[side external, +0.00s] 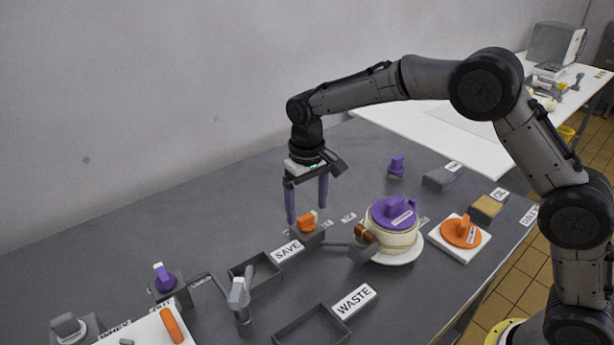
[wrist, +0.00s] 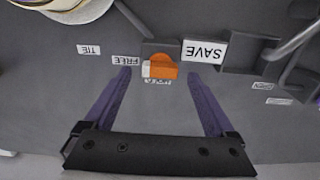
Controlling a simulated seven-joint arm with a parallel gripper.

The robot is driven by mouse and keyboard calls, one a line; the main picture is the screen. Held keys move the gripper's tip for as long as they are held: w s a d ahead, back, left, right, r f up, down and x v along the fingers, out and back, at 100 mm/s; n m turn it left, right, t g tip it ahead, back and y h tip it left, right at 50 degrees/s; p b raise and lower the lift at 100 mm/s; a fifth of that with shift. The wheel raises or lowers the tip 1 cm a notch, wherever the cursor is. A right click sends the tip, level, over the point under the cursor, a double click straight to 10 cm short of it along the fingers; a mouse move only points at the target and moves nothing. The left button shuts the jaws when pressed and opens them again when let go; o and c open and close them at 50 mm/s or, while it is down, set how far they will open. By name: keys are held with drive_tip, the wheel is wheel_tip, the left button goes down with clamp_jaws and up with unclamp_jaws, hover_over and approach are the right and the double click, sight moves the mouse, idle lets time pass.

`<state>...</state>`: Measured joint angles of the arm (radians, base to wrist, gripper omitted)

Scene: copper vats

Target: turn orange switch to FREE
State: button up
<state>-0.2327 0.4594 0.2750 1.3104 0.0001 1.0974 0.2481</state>
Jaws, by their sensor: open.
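The orange switch (side external: 306,221) sits on a dark grey block beside the SAVE sign. It also shows in the wrist view (wrist: 166,69), with a pale patch on its left part. A FREE label (wrist: 126,61) lies to its left there, and another label (wrist: 157,82) lies just below it, too small to read. My gripper (side external: 307,208) is open and points down, its purple fingers near the switch. In the wrist view my gripper (wrist: 157,74) has a finger on each side of the switch, apart from it. I cannot tell their exact height above the block.
The SAVE sign (wrist: 205,50) stands close to the switch, with a grey tray (side external: 254,274) by it. A cream pot with a purple lid (side external: 393,213) stands to the right. A TIE label (wrist: 89,49) lies farther left in the wrist view.

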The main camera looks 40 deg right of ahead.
sight(307, 216)
wheel_tip(307, 216, up, 12)
idle(0.4)
drive_tip(key=shift+d, duration=0.1)
